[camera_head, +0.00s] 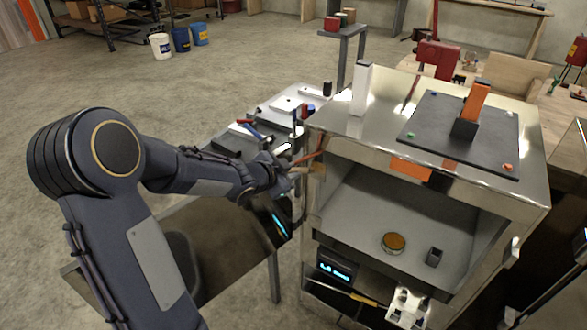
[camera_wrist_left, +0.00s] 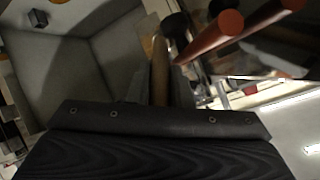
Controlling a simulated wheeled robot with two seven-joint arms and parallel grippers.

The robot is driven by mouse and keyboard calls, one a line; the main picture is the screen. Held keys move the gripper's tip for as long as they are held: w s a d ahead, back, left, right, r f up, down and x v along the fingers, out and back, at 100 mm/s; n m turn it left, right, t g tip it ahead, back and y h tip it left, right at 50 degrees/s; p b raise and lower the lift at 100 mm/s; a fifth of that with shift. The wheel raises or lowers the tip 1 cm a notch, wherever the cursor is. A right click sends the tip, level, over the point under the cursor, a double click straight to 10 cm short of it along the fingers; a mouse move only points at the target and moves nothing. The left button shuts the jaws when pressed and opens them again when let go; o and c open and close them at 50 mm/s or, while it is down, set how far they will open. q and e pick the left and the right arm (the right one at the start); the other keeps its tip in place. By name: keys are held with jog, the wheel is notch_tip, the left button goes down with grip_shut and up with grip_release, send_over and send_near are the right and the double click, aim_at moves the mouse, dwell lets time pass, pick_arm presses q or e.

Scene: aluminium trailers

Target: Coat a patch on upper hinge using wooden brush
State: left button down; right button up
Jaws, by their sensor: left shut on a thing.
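My left gripper (camera_head: 285,173) is at the left front edge of the shiny metal cabinet (camera_head: 345,135). It is shut on a slim wooden handle, taken to be the wooden brush (camera_wrist_left: 159,68), which stands up between the fingers in the left wrist view. The handle also shows just past the fingertips in the head view (camera_head: 304,170). The brush's bristles cannot be made out. A reddish-brown rod (camera_wrist_left: 212,38) lies close to the right of the handle in the wrist view. The upper hinge cannot be told apart at the cabinet edge. My right gripper is not in view.
The open cabinet compartment holds a round amber-topped tin (camera_head: 393,243) and a small dark block (camera_head: 433,257). A black mat (camera_head: 445,125) with an orange-and-black item lies on top. A bench with tools (camera_head: 245,140) stands behind my gripper.

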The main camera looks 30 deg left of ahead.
pick_arm(q)
jog(key=shift+r+p, duration=0.4)
jog(key=shift+r, duration=0.1)
jog(key=shift+d+f+b, duration=0.15)
jog(key=shift+b, duration=0.15)
jog(key=d+b, duration=0.3)
jog(key=b, duration=0.1)
jog(key=shift+s+d, duration=0.15)
jog(key=shift+d, duration=0.25)
jog(key=shift+s, duration=0.1)
jog(key=shift+s+a+p, duration=0.15)
jog(key=shift+s+p, duration=0.15)
jog(key=shift+s, duration=1.2)
jog(key=shift+s+a+p, duration=0.15)
jog(key=shift+s+p, duration=0.15)
jog(key=shift+s, duration=1.15)
